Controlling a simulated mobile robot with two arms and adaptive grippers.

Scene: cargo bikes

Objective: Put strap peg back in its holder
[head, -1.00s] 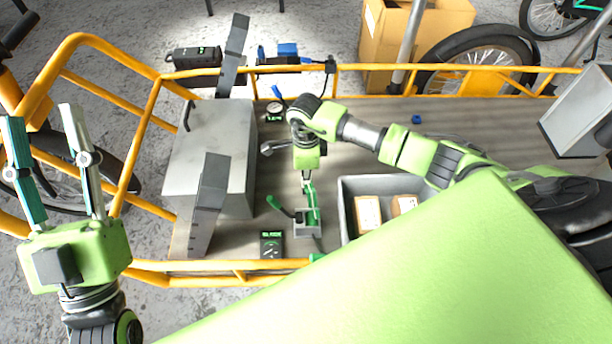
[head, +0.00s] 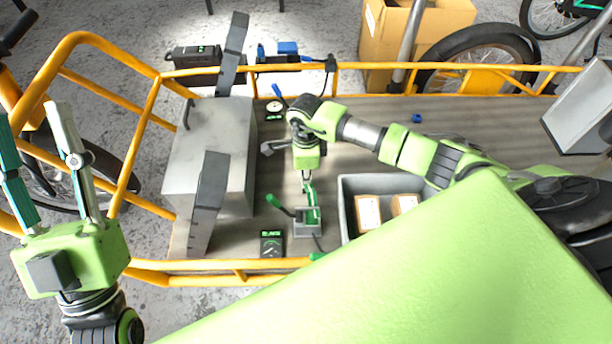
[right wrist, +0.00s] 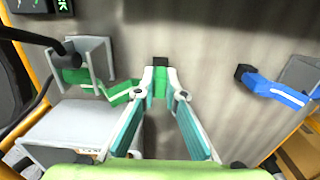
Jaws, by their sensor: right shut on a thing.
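My right gripper (head: 308,182) points down over the cargo bed. In the right wrist view its fingertips (right wrist: 160,72) are closed on a small green peg with dark parts (right wrist: 160,82). A grey holder (head: 306,228) stands on the bed just below the gripper in the head view. In the right wrist view a grey holder (right wrist: 92,58) with green parts is left of the fingertips, apart from the held peg. My left gripper (head: 32,118) is open and empty at the far left, outside the bed.
A large grey box (head: 210,150) with dark straps stands left of the holder. A grey bin (head: 345,200) with cartons is to the right. A black meter (head: 271,244) lies near the front yellow rail (head: 220,267).

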